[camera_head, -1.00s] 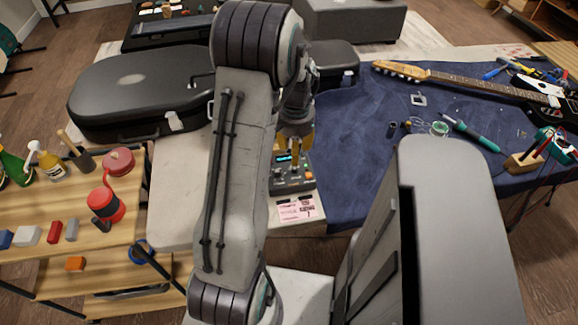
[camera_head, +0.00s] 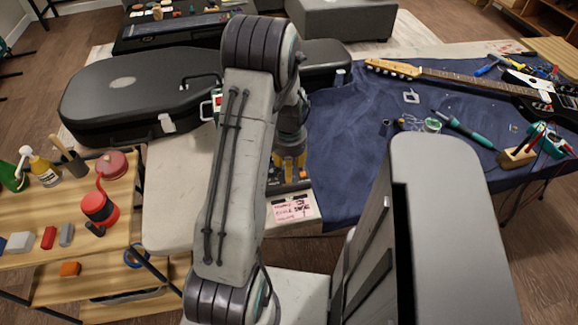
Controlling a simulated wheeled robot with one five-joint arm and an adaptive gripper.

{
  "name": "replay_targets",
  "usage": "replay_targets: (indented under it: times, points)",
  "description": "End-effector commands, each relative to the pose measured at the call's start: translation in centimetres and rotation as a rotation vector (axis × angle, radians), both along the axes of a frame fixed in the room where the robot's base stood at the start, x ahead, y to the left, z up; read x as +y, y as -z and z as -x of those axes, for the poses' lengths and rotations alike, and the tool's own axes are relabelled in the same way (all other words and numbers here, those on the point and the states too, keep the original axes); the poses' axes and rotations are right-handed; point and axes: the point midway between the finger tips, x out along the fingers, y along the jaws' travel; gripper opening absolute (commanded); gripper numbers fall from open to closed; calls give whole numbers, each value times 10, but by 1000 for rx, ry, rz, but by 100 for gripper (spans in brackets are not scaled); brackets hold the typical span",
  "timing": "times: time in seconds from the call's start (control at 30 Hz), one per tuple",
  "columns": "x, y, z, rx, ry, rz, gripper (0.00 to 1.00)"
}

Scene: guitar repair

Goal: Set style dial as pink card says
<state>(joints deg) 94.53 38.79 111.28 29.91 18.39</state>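The pink card (camera_head: 293,208) lies at the front edge of the pale table, with handwriting too small to read surely. Just behind it is the dark device with dials (camera_head: 288,187); only its front strip shows. My gripper (camera_head: 290,162), with yellow fingers, points down over the device and hides its display and most of its controls. I cannot tell whether the fingers touch a dial, or how far apart they are. The style dial cannot be made out.
A black guitar case (camera_head: 135,95) lies at the left of the table. A blue cloth (camera_head: 345,150) covers the right side, with a guitar (camera_head: 455,78), a soldering iron (camera_head: 465,130) and tools. A wooden shelf (camera_head: 120,205) with bottles and blocks stands at left.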

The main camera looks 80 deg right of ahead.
Motion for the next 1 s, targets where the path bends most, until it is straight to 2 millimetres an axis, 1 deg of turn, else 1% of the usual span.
replay_targets:
  times: [0.17,0.2,0.7,1.0]
  points:
    - [0,0,0,0,0,0,41]
    - [0,0,0,0,0,0,43]
    - [0,0,0,0,0,0,0]
    - [0,0,0,0,4,-1,0]
